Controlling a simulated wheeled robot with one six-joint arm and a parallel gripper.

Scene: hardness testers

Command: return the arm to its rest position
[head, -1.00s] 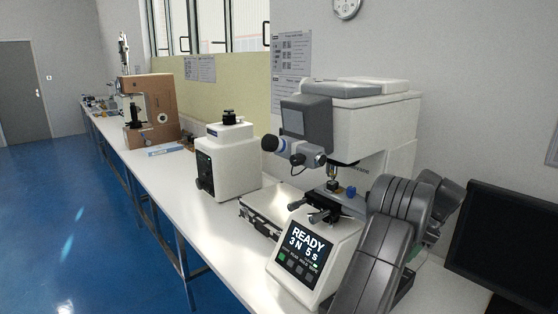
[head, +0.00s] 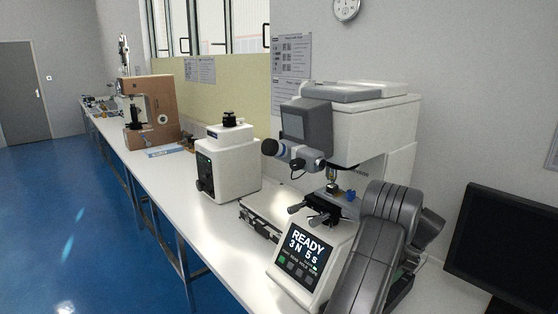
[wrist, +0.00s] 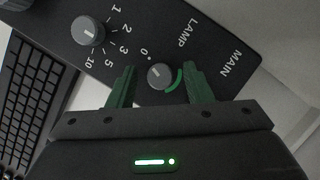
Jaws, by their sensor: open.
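My arm shows in the head view at the lower right, in front of the white hardness tester (head: 365,130); the gripper itself is hidden there. In the wrist view my gripper (wrist: 158,75) is open, with its two dark green fingers apart. Between and beyond the fingertips is a small grey knob (wrist: 160,76) on a dark control panel (wrist: 150,30) marked LAMP and MAIN. A green arc shows beside this knob. I cannot tell how far the fingers are from the panel. A larger knob (wrist: 87,31) with a numbered scale is to the left.
The tester's screen (head: 305,246) reads READY, 3 N 5 s. A black monitor (head: 510,240) stands at the right. A keyboard (wrist: 30,105) lies left in the wrist view.

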